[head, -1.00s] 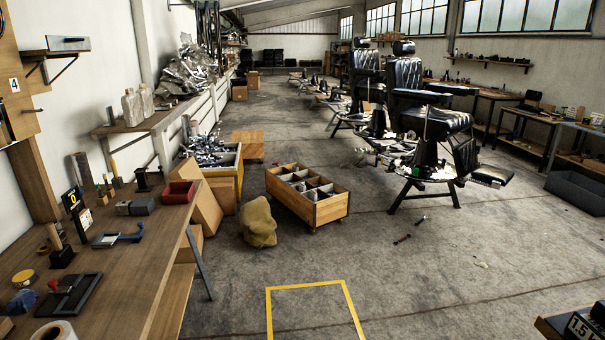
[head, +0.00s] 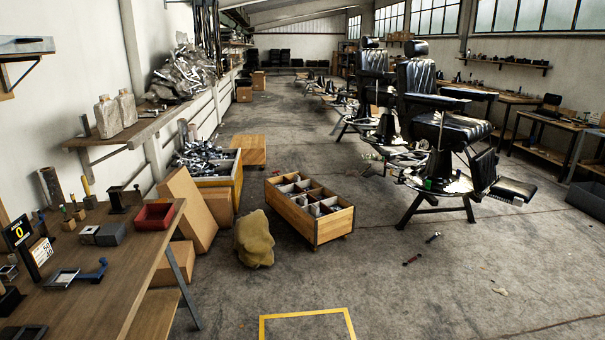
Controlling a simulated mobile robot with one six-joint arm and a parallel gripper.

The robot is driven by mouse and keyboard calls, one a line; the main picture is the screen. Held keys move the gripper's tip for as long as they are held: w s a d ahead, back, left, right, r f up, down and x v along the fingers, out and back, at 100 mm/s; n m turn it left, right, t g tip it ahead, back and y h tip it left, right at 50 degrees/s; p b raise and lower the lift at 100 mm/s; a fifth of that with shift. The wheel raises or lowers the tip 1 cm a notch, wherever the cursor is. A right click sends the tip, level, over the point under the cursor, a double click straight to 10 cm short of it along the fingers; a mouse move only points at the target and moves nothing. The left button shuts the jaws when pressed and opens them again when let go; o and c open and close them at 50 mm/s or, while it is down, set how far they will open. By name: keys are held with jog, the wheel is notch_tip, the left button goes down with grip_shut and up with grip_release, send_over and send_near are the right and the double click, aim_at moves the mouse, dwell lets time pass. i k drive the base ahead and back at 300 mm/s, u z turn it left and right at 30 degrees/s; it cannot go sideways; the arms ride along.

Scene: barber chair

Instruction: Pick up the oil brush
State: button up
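I cannot make out the oil brush for certain. A small upright tool with a yellowish handle (head: 87,190) stands on the left workbench (head: 112,262), but it is too small to tell if it is a brush. Two small dark tools lie on the floor at the foot of the nearest chair, one with red on it (head: 412,259) and one a little behind it (head: 433,237). The nearest black barber chair (head: 447,128) stands on a round, cluttered base. My gripper is not in view.
A red bin (head: 159,215) sits on the workbench. A wooden divided crate (head: 306,230), a tan sack (head: 254,240) and cardboard boxes (head: 190,207) stand on the floor. A yellow floor outline (head: 307,313) lies ahead. The concrete floor right of the crate is mostly clear.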

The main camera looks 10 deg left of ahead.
aim_at(84, 180)
jog(key=u, duration=0.25)
jog(key=i, duration=1.6)
jog(key=u, duration=0.9)
jog(key=i, duration=0.6)
jog(key=u, duration=0.9)
jog(key=i, duration=1.1)
jog(key=u, duration=0.55)
